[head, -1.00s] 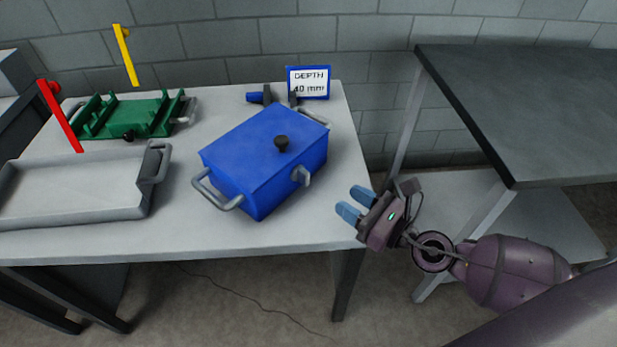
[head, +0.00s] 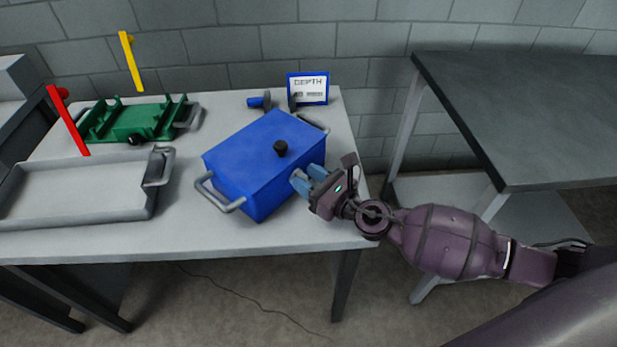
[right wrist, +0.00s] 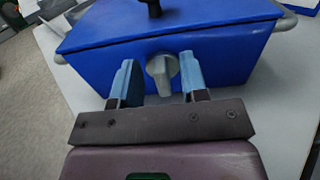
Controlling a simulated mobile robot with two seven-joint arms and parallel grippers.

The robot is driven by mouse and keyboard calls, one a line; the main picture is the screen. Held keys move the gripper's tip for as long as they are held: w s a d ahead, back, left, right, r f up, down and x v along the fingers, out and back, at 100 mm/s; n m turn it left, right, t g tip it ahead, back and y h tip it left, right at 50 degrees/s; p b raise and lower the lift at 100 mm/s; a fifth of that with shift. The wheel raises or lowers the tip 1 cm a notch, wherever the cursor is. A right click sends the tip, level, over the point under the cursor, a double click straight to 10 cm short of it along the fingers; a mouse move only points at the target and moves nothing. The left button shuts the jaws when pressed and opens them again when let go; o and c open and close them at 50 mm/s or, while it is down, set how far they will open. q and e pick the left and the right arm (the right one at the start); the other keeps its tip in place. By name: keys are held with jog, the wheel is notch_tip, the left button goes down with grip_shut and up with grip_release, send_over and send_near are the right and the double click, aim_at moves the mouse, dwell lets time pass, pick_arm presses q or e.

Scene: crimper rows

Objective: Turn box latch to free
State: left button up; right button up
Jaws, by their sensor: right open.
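The blue box (head: 253,165) sits on the table with its lid down and a black knob (head: 281,148) on top. Its grey latch (right wrist: 162,72) is on the front side wall, seen in the right wrist view. My right gripper (head: 304,178) is at that side of the box, and the latch is hidden behind it in the head view. In the right wrist view the open fingers (right wrist: 160,82) stand to the left and right of the latch, with gaps visible on both sides. My left gripper is not in view.
A grey tray (head: 80,220) and a green fixture (head: 135,118) stand on the left of the grey table (head: 215,238). A "DEPTH" sign (head: 308,88) and a blue-handled tool (head: 257,102) are behind the box. A dark-topped table (head: 530,120) stands at right.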

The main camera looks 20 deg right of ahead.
grip_shut()
dwell(0.3)
